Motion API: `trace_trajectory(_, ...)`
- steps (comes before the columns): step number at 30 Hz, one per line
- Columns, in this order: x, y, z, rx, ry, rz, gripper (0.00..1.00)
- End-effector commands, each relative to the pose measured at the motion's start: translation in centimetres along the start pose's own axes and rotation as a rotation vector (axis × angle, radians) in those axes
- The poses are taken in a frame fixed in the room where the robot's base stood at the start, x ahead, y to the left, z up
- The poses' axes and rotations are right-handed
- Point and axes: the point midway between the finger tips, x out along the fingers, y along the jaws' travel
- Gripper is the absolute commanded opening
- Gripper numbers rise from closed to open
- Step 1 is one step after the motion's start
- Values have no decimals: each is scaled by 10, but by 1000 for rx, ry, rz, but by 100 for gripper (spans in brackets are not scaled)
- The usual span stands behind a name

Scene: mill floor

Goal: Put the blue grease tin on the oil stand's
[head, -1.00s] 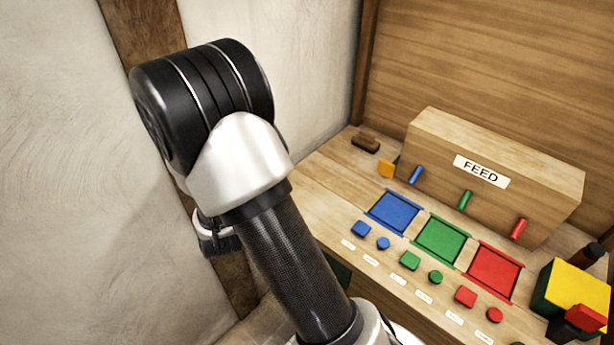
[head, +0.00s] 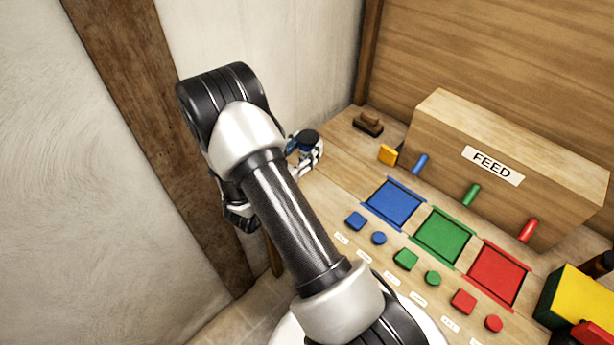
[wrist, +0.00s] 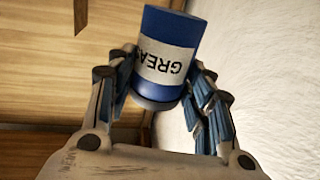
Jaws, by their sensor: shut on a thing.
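The blue grease tin (wrist: 165,62) is held between the fingers of my gripper (wrist: 168,95) in the wrist view. It has a white label with "GREA" readable, upside down in that view. In the head view my gripper (head: 305,155) shows past my arm, near the left end of the bench, with the dark top of the tin (head: 308,136) in it. My arm hides part of the gripper. I cannot pick out an oil stand in these views.
A bench holds a FEED box (head: 510,165), blue (head: 393,203), green (head: 443,237) and red (head: 494,272) square panels, and several coloured buttons. A brown object (head: 368,123) lies at the back left. A yellow-topped block (head: 585,300) is at the right. A plaster wall (head: 60,200) stands left.

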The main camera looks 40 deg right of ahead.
Motion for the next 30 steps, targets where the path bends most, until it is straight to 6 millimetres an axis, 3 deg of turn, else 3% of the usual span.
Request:
trace_trajectory(1,0,0,18,-3,0,0,10)
trace_trajectory(3,0,0,35,-3,0,0,10)
trace_trajectory(7,0,0,58,0,2,-1,10)
trace_trajectory(14,0,0,74,1,2,-1,10)
trace_trajectory(21,0,0,109,1,1,-1,10)
trace_trajectory(30,0,-1,111,2,2,-1,10)
